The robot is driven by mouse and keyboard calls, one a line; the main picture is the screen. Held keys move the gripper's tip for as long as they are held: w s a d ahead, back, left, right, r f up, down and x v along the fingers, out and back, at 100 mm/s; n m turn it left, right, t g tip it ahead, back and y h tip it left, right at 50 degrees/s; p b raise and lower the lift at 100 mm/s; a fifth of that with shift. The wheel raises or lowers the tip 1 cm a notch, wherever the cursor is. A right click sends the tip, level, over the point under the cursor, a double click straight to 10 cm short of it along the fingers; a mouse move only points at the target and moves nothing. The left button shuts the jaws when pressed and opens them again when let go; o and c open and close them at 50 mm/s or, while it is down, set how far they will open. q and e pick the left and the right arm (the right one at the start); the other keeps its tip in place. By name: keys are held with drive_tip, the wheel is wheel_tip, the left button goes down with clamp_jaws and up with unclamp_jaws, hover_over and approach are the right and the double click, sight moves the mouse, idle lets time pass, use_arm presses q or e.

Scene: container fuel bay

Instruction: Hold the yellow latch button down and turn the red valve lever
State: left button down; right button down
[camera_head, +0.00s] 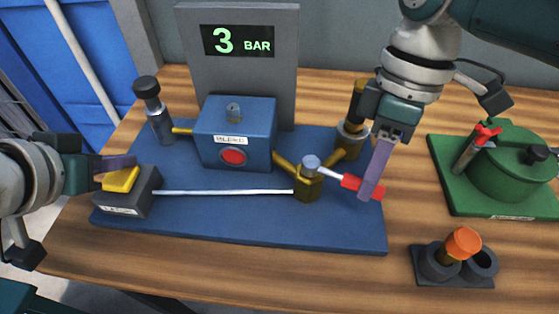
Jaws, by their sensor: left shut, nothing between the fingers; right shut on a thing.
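The yellow latch button (121,180) sits on a dark grey block (128,203) at the left end of the blue board. My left gripper (130,163) is shut and empty, with its fingertips at the top of the button, seemingly touching it. The red valve lever (351,182) extends right from a brass valve (308,186), with a silvery arm and a red handle. My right gripper (370,190) is shut on the red handle, its purple fingers pointing down and hiding the handle's middle. A silver rod (224,192) runs between the latch block and the valve.
A blue box (235,135) with a red button (233,157) stands behind the rod. A grey panel (282,64) reads 3 BAR. A green canister (507,165) on a green board stands right. A dark holder (455,282) with an orange-capped piece (463,243) is front right.

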drive_tip(key=shift+w+n, duration=0.65)
drive_tip(key=shift+n, duration=0.05)
drive_tip(key=c, duration=0.7)
unclamp_jaws()
drive_tip(key=shift+d, duration=0.1)
drive_tip(key=shift+s, duration=0.1)
wheel_tip(320, 180, up, 12)
drive_tip(key=w, duration=0.2)
drive_tip(key=shift+w+d, duration=0.15)
drive_tip(key=shift+d, duration=0.2)
